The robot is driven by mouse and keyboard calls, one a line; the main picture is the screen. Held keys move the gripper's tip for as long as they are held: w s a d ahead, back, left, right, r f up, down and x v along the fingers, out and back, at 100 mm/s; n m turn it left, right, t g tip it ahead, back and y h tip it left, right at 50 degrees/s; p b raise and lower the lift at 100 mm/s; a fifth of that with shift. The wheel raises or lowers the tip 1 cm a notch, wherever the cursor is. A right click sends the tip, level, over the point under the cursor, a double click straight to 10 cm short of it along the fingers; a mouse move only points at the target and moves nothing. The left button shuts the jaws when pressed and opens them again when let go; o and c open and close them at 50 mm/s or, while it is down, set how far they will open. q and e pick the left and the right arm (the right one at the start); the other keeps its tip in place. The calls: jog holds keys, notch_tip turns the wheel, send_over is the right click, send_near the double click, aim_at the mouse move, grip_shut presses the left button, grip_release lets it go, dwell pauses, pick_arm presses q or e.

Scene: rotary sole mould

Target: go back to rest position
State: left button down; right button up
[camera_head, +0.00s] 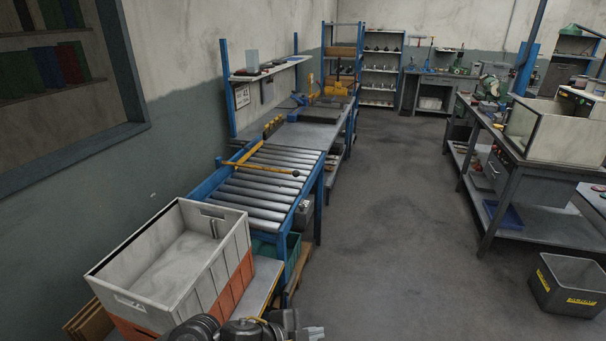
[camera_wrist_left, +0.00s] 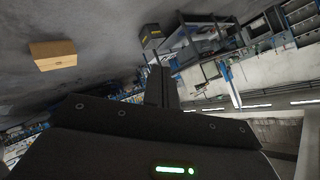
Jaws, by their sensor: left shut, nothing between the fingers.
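My left gripper (camera_head: 314,333) shows at the bottom edge of the head view, low over the floor and to the right of the white crate (camera_head: 180,262). Its dark arm lies in front of the crate and partly leaves the picture. In the left wrist view the two dark fingers (camera_wrist_left: 161,86) are together with nothing between them. My right gripper is in neither view.
A blue-framed roller conveyor (camera_head: 262,185) runs along the left wall beyond the crate. A workbench (camera_head: 510,150) stands at the right, with a dark bin (camera_head: 567,285) on the floor before it. The grey floor (camera_head: 400,220) between is clear. A cardboard box (camera_wrist_left: 54,55) shows in the wrist view.

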pick_arm(q)
jog(key=s+a+f+n+g+y, duration=0.1)
jog(key=s+a+f+n+y, duration=0.2)
jog(key=s+a+n, duration=0.5)
jog(key=s+a+f+n+g+y, duration=0.1)
jog(key=s+a+f+n+y, duration=0.25)
jog(key=s+a, duration=0.5)
jog(key=s+a+f+n+g+y, duration=0.1)
jog(key=s+a+f+n+y, duration=0.2)
jog(key=s+a+n, duration=0.55)
notch_tip(320, 180, down, 28)
jog(key=w+a+m+b, duration=0.2)
jog(key=m, duration=0.1)
jog(key=s+a+f+g+b, duration=0.2)
jog(key=s+f, duration=1.4)
jog(key=f, duration=0.2)
jog(key=shift+s+a, duration=0.15)
jog(key=shift+a, duration=0.2)
